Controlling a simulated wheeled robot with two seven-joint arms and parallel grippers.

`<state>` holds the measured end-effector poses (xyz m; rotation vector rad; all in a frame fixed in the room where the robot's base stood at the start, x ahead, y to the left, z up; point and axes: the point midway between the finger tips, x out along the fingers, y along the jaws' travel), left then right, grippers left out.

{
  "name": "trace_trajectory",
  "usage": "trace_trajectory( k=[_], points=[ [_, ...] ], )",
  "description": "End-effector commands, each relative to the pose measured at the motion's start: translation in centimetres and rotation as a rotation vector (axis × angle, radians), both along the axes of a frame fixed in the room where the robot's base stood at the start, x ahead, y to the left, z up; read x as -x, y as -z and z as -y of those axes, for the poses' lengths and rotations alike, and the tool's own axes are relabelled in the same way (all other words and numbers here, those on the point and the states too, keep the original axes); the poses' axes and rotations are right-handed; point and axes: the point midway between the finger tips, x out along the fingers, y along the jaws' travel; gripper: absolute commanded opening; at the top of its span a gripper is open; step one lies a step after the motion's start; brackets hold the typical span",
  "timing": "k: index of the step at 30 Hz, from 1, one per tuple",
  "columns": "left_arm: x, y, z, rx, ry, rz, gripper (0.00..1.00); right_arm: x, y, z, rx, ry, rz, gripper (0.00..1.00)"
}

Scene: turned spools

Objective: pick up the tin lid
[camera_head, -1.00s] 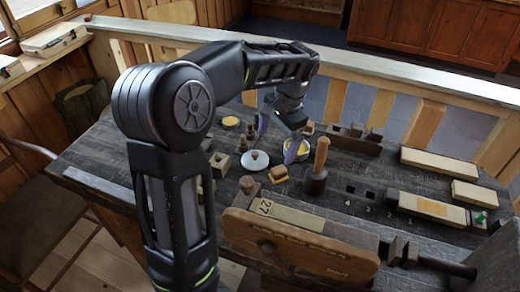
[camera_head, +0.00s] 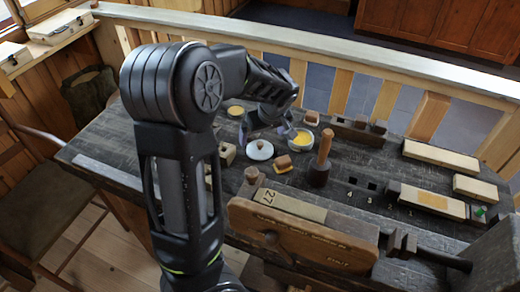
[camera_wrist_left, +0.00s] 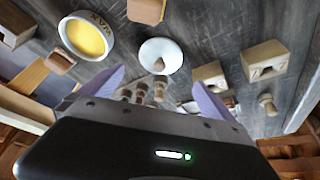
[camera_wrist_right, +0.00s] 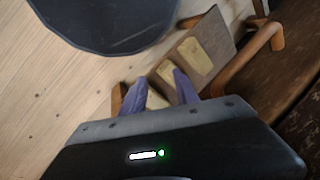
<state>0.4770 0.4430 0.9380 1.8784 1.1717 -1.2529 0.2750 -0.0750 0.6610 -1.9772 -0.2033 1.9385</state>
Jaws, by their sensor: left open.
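The tin lid (camera_head: 260,151) is a white disc with a small knob, lying on the dark workbench (camera_head: 345,216). It also shows in the left wrist view (camera_wrist_left: 157,52), ahead of the fingers and roughly centred between them. My left gripper (camera_head: 264,131) is open and empty, with purple fingers, above the bench by the lid and apart from it. My right gripper (camera_wrist_right: 157,82) shows only in its wrist view, fingers apart with nothing between them, away from the lid. An open round wax tin (camera_head: 300,139) with yellow contents stands right of the lid.
A wooden vise (camera_head: 300,238) is in front. Long pale boxes (camera_head: 448,158) lie at the right.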

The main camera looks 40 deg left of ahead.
Motion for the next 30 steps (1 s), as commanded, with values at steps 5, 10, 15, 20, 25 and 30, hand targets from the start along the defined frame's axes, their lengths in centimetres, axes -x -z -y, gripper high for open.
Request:
trace_trajectory(
  k=[5,10,15,20,25,30],
  points=[
    [-0.2,1.7,-0.7,-0.001,-0.002,-0.004,1.00,0.0,-0.3,0.0,0.001,0.001,-0.001,0.36],
    [-0.4,2.2,-0.8,-0.001,0.001,-0.001,1.00,0.1,-0.3,0.0,0.001,0.001,-0.001,0.36],
    [-0.4,2.2,-0.8,0.000,0.001,-0.002,1.00,0.1,-0.3,0.0,0.001,0.001,-0.001,0.36],
    [-0.5,3.1,-1.1,-0.001,0.000,-0.007,1.00,0.1,-0.9,0.0,0.002,0.000,-0.003,0.36],
    [-0.9,5.3,-1.8,-0.001,-0.001,-0.006,1.00,0.2,-1.8,0.1,0.004,0.002,-0.007,0.36],
    [-1.3,6.9,-2.3,0.000,0.000,-0.003,1.00,0.3,-1.9,0.1,0.006,0.002,-0.008,0.36]
  ],
)
